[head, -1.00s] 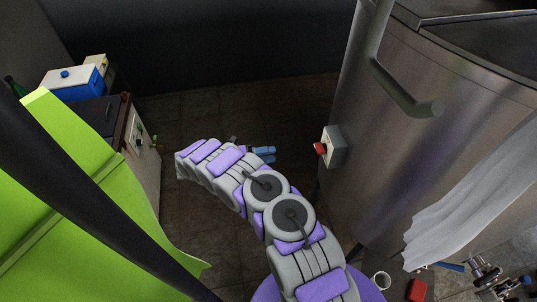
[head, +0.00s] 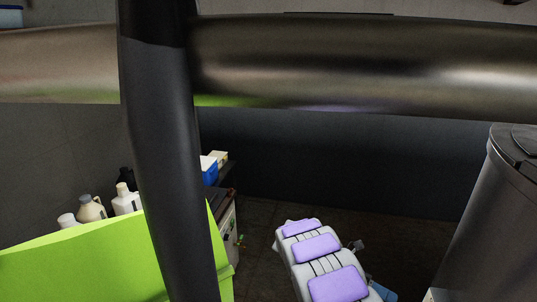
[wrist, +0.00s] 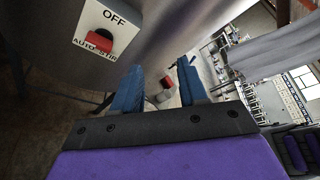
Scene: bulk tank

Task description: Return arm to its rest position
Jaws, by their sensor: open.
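My gripper (wrist: 157,88) shows in the wrist view with its two blue fingers apart and nothing between them. In the head view only a bit of a blue finger (head: 382,291) shows at the bottom edge, beside my grey and purple arm. The steel bulk tank (head: 490,215) stands at the right in the head view. In the wrist view its switch box (wrist: 108,28), marked OFF and AUTO STIR, has a red knob (wrist: 99,41) and lies left of my fingers, apart from them.
A thick metal pipe (head: 350,65) and a dark post (head: 160,170) cross close in front of the head camera. Dark floor lies between cabinet and tank.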

